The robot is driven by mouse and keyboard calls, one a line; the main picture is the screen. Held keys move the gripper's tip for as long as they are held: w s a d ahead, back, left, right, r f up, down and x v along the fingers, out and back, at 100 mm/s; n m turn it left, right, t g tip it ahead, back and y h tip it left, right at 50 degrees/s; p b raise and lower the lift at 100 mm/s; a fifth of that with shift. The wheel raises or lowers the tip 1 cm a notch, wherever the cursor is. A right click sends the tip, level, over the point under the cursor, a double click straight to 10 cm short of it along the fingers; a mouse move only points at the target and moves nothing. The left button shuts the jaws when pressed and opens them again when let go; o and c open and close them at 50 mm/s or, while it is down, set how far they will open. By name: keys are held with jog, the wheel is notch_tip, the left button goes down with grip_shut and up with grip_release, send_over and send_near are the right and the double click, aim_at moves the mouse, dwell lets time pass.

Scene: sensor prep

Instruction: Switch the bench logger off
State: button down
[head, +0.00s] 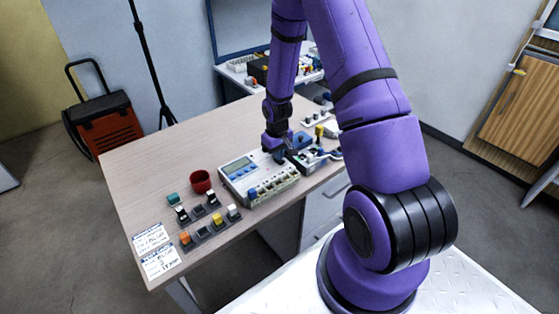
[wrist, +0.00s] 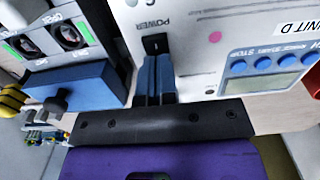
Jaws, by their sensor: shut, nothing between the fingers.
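The bench logger (head: 237,168) is a pale box with a grey screen, lying on the wooden bench. In the wrist view its white face (wrist: 195,50) shows upside down, with a "POWER" label, a row of blue buttons and a small black power switch (wrist: 155,43). My gripper (wrist: 157,62) is shut and empty, its blue fingertips right at the switch. I cannot tell whether they touch it or which way the switch is set. In the head view my gripper (head: 277,157) is at the logger's far end, its tips partly hidden.
A red cup (head: 201,181) and several small coloured blocks on grey trays (head: 208,229) are left of the logger. Paper notes (head: 158,262) lie at the front left. The bench's back left (head: 160,155) is clear.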

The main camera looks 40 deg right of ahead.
jog(key=shift+r, duration=3.4)
